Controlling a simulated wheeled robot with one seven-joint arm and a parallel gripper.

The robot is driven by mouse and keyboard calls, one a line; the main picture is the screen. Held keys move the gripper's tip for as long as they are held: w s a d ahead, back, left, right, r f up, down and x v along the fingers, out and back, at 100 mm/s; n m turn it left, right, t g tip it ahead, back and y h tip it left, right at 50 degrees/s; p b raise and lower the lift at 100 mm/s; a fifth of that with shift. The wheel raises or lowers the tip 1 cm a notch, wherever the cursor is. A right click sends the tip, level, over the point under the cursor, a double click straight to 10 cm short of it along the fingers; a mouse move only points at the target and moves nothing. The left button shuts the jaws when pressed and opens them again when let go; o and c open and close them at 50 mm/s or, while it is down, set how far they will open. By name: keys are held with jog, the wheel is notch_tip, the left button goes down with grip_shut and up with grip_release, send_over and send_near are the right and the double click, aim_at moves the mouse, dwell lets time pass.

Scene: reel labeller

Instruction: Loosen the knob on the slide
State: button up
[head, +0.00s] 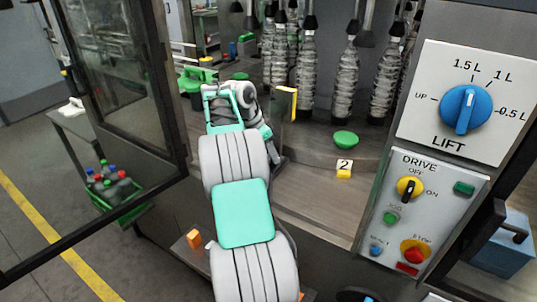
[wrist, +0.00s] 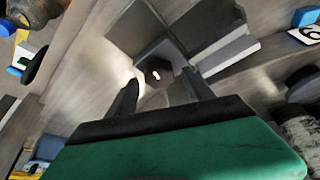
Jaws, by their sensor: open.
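In the wrist view a dark knob (wrist: 157,72) with a small bright spot sits in the upper middle, among grey metal blocks. I take it for the knob on the slide; the slide (wrist: 160,40) seems to be the grey block around it. My gripper (wrist: 160,80) is open, with one dark finger on each side of the knob as seen from the wrist. I cannot tell whether the fingers touch it or how far ahead it lies. In the head view my arm covers the knob, and my fingers do not show clearly.
In the head view wrapped bottles (head: 343,82) hang or stand behind a grey deck (head: 310,190). A control panel (head: 415,215) is at right, an open glass door (head: 110,70) at left.

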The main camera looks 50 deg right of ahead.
jog(key=shift+f, duration=0.2)
jog(key=shift+c, duration=0.5)
grip_shut()
jog(key=shift+s+f+n+t+b, duration=0.1)
jog(key=shift+f+n+t+b, duration=0.2)
jog(key=shift+n+b, duration=0.65)
jog(key=shift+b, duration=0.75)
jog(key=shift+r+n+t, duration=0.15)
jog(key=shift+n+t, duration=0.15)
jog(key=shift+n, duration=0.25)
jog(key=shift+r, duration=0.2)
